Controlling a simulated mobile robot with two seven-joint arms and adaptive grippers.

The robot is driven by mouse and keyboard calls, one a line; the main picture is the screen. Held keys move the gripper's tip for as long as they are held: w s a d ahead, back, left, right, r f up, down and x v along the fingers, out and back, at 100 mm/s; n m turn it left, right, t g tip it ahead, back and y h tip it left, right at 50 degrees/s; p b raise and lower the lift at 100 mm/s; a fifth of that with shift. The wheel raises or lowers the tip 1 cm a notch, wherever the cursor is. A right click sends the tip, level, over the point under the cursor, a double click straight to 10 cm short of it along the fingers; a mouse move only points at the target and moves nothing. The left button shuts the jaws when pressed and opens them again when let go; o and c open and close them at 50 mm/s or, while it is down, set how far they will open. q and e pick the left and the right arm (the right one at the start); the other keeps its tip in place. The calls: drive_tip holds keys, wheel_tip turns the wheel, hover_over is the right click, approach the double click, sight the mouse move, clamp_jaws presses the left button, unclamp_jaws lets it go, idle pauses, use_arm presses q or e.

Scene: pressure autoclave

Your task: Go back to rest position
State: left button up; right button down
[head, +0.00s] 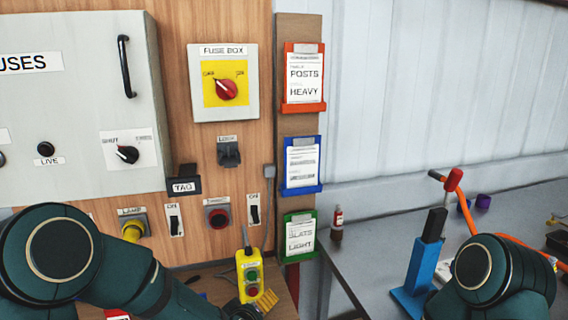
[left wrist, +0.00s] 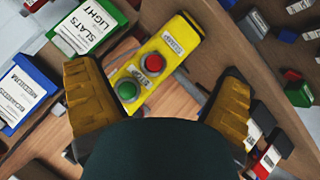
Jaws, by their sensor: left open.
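My left gripper (left wrist: 160,77) is open, with its two yellow-padded fingers spread to either side of a yellow push-button pendant (left wrist: 155,65). The pendant has a green and a red button, and I cannot tell whether a finger touches it. In the head view the pendant (head: 250,276) hangs low in front of the wood panel. One yellow finger of my left gripper (head: 267,299) shows beside its lower end, and the rest is cut off by the bottom edge. My right arm enters at the lower right, with its gripper out of view.
A grey cabinet (head: 80,100) and a fuse box (head: 223,82) with a red knob are on the panel. Red, blue and green card holders (head: 301,236) line a post. A grey table (head: 380,240) at right carries a blue stand (head: 415,275) and a small bottle (head: 337,222).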

use_arm(q)
drive_tip(key=s+a+f+m+g+h, duration=0.1)
drive_tip(key=s+f+m+g, duration=0.2)
drive_tip(key=s+f, duration=0.6)
drive_tip(key=s+a+f+m+g+h, duration=0.1)
drive_tip(key=s+f+m+g, duration=0.2)
drive_tip(key=s+f+g, duration=0.3)
drive_tip(key=s+f, duration=0.3)
drive_tip(key=s, duration=0.4)
drive_tip(key=shift+s+a, duration=0.25)
drive_tip(key=shift+a, duration=0.05)
